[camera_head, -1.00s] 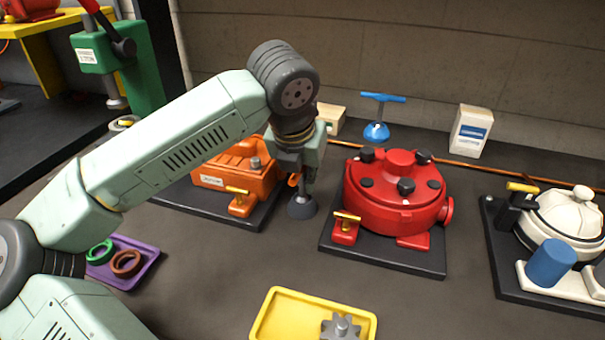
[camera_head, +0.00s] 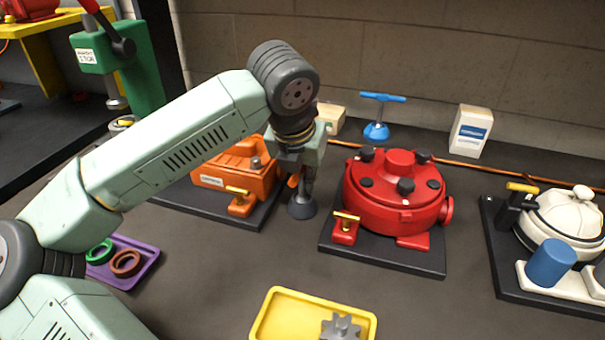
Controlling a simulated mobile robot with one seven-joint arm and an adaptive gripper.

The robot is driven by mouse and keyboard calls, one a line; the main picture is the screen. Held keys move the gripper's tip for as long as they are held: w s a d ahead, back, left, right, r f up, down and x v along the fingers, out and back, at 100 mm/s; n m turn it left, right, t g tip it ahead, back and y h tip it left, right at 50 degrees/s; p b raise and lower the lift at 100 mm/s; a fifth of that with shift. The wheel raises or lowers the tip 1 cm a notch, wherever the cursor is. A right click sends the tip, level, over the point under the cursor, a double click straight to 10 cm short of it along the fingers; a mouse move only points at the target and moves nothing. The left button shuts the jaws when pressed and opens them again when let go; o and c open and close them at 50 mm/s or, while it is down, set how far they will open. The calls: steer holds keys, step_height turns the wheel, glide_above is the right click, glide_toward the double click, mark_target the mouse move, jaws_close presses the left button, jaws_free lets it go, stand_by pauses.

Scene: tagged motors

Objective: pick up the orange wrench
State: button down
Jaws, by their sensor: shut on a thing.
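My gripper (camera_head: 304,176) points down between the orange motor and the red motor. It is shut on the orange wrench (camera_head: 293,181). Only a small orange end of the wrench shows at the left of the fingers; the arm and gripper hide the rest. A dark grey cone-shaped foot (camera_head: 302,208) stands on the table directly below the gripper. I cannot tell whether the wrench still sits in this foot or is clear of it.
The orange motor (camera_head: 228,177) is close on the left, the red motor (camera_head: 390,205) close on the right. A blue T-handle tool (camera_head: 379,115) and white box (camera_head: 471,132) stand behind. A yellow tray (camera_head: 285,312) with a grey gear is in front; a purple tray (camera_head: 137,270) is left.

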steer(key=shift+r, duration=0.1)
steer(key=shift+r+b, duration=0.45)
steer(key=shift+r, duration=0.15)
steer(key=shift+b+v, duration=0.6)
steer(key=shift+v, duration=0.45)
steer(key=s+a+b, duration=0.2)
steer(key=s, duration=0.5)
steer(key=s+a+r+b, duration=0.1)
steer(key=s+a+b, duration=0.1)
steer(key=s, duration=0.5)
steer(key=shift+s+r, duration=0.35)
